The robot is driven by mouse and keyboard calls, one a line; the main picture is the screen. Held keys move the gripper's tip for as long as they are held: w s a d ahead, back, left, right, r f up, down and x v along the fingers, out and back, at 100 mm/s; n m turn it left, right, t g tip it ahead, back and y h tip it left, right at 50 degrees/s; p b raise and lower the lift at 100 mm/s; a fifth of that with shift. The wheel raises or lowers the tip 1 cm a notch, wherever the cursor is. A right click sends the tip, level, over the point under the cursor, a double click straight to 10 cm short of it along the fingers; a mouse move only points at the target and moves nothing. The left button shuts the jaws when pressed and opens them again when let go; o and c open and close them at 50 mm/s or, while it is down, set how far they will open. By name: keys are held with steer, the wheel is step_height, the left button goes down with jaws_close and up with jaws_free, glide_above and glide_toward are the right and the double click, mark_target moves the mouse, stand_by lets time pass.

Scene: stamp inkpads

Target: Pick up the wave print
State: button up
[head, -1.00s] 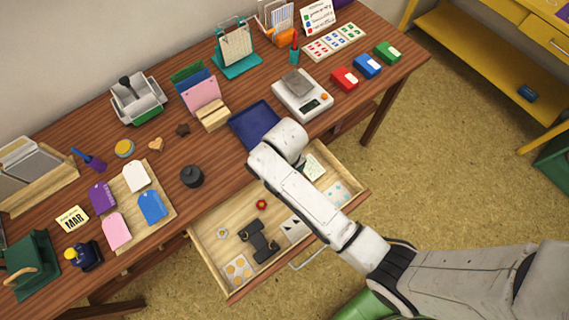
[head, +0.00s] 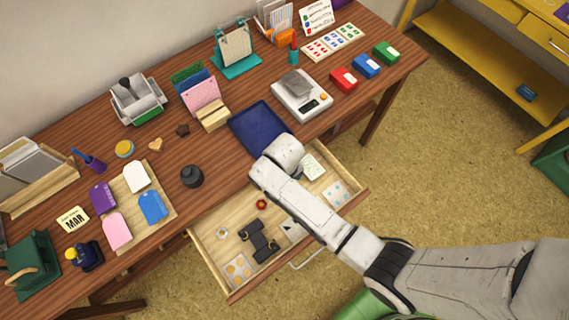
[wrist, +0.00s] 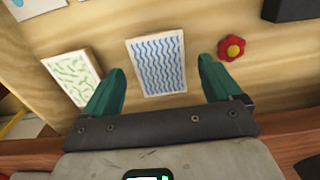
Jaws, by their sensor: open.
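The wave print (wrist: 157,66) is a white card with blue wavy lines. It lies flat on the pale wooden floor of the open drawer (head: 211,262). In the wrist view it shows between and just beyond the two teal fingers of my gripper (wrist: 159,88). The fingers are open and empty, one to each side of the card's lower part as pictured; I cannot tell the height above it. In the head view my arm hides the wave print and the gripper.
A green squiggle print (wrist: 72,77) lies close beside the left finger. A red flower-shaped piece (wrist: 231,47) lies near the right finger. A dotted card (head: 335,192) and black holder pieces (head: 258,240) share the drawer. The desk edge borders the drawer's back.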

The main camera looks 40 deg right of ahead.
steer(key=shift+f, duration=0.2)
steer(key=shift+c, duration=0.4)
steer(key=c, duration=1)
steer(key=shift+c, duration=0.2)
